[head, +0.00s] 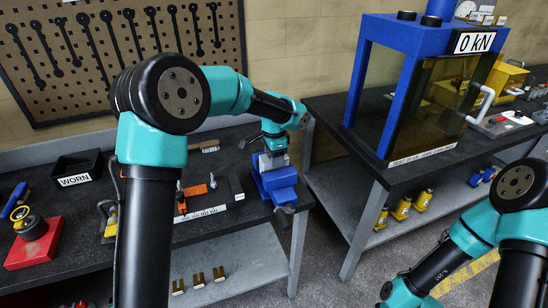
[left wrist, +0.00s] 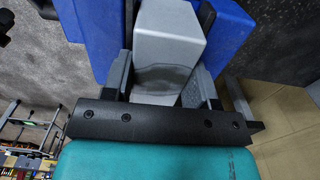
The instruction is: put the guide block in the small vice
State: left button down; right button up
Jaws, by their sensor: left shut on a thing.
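The small blue vice (head: 276,183) stands at the right end of the dark bench. My left gripper (head: 273,146) is over it, pointing down. In the left wrist view its two fingers (left wrist: 160,82) are shut on the grey guide block (left wrist: 168,35). Blue vice parts (left wrist: 230,40) show on both sides of the block there. I cannot tell whether the block rests on the vice or how deep it is.
A black WORN bin (head: 78,168) and a red base (head: 35,243) stand on the bench to the left. An orange piece (head: 195,190) and a small labelled block are left of the vice. A blue-framed press (head: 400,38) stands on the right-hand bench, across a gap.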

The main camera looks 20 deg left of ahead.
pick_arm(q)
jog(key=shift+f, duration=0.45)
jog(key=shift+s+f, duration=0.15)
jog(key=shift+f, duration=0.3)
jog(key=shift+c, duration=2.1)
grip_release()
jog(key=shift+f, duration=0.1)
notch_tip(320, 180, up, 14)
jog(key=shift+f, duration=0.1)
